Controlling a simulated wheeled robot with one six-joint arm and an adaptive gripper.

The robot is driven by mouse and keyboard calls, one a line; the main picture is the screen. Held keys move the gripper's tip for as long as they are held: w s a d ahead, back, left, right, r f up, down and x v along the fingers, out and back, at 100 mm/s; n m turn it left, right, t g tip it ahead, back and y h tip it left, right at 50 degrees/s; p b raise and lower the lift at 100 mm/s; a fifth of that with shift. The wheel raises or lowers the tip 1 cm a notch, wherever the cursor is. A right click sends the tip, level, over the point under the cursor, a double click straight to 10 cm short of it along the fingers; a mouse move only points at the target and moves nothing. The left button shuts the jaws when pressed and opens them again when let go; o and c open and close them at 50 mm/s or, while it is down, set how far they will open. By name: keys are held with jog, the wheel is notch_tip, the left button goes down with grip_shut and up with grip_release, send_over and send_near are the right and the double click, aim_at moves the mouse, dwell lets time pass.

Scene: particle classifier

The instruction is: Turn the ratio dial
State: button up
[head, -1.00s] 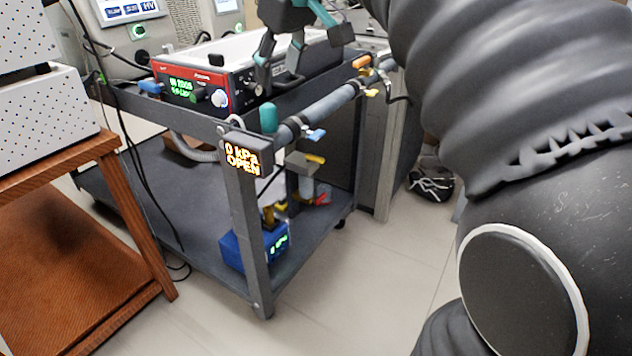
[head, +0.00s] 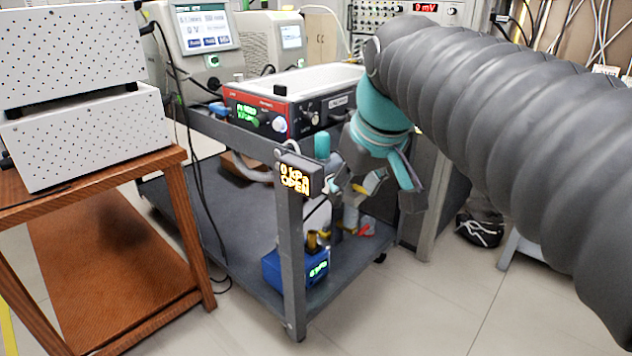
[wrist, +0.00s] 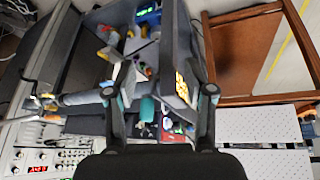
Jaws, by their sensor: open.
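The classifier unit (head: 262,112) is a red-fronted box with a green-lit display, on the top shelf of a dark grey cart. A white knob (head: 279,124) is on its front, with dark knobs (head: 312,112) on the side panel. I cannot read which one is the ratio dial. My gripper (head: 376,190) hangs open and empty in front of the cart's right side, below and right of the knobs. In the wrist view, its fingers (wrist: 159,92) are spread apart. The red front shows small and partly hidden (wrist: 176,126) between them.
A lit sign reading "0 kPa OPEN" (head: 294,180) is fixed at the cart's corner post. A teal cylinder (head: 322,145) stands beside it. A blue box (head: 295,268) is on the lower shelf. White boxes (head: 88,135) sit on a wooden table at left. Floor at front right is clear.

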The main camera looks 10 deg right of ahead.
jog(key=shift+s+f, duration=0.9)
jog(key=shift+s, duration=0.15)
jog(key=s+f+m, duration=0.2)
jog(key=s+f, duration=0.7)
jog(key=f, duration=0.5)
jog(key=shift+s+f+m, duration=0.2)
jog(key=shift+s+m, duration=0.1)
jog(key=shift+m, duration=0.1)
dwell(1.6)
